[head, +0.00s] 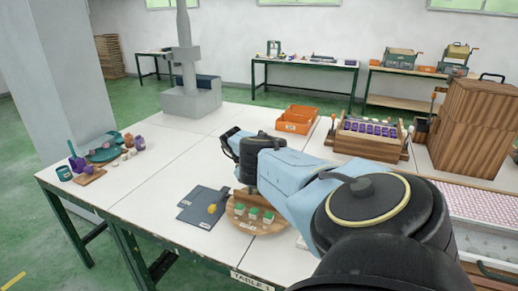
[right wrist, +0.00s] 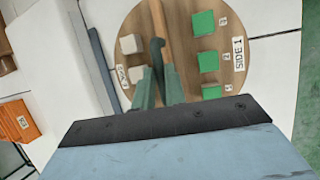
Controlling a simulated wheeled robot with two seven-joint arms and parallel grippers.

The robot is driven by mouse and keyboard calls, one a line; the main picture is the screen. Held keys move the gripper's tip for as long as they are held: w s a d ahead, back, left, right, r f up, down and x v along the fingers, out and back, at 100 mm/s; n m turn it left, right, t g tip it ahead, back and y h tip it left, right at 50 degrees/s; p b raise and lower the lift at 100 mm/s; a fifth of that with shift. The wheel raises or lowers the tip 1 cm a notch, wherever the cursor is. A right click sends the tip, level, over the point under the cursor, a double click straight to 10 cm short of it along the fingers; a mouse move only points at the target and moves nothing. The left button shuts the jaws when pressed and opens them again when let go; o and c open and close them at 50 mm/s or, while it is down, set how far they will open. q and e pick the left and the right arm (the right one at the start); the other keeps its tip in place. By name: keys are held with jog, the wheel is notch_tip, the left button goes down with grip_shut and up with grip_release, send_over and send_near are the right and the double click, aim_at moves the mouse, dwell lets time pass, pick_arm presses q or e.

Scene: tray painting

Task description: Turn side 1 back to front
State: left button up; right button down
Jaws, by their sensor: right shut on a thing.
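A round wooden turntable (head: 278,226) lies on the white table near its front edge. It shows from above in the right wrist view (right wrist: 220,88). Several green blocks (right wrist: 204,62) stand in a row beside the "SIDE 1" label (right wrist: 238,54), and this side faces the front edge in the head view. Pale blocks (right wrist: 131,44) stand on the opposite half, beside another label. A wooden bar (right wrist: 159,16) runs between the halves. My right gripper (right wrist: 156,84) is shut at the bar, over the middle of the turntable; its grip is partly hidden. My left gripper is out of view.
An orange bin (head: 297,119) and a wooden rack (head: 368,145) stand further back. Cups and a teal plate (head: 106,155) are at the far left. The table between is clear.

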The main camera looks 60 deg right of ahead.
dwell(0.3)
jog(key=c, duration=1.5)
grip_release()
jog(key=shift+o, duration=0.2)
jog(key=shift+w+r+p, duration=0.2)
jog(key=shift+r+p, duration=0.15)
jog(key=shift+r, duration=0.1)
jog(key=p+v, duration=0.4)
jog(key=v, duration=0.8)
jog(key=shift+w+a+r, duration=0.1)
jog(key=shift+a+r, duration=0.05)
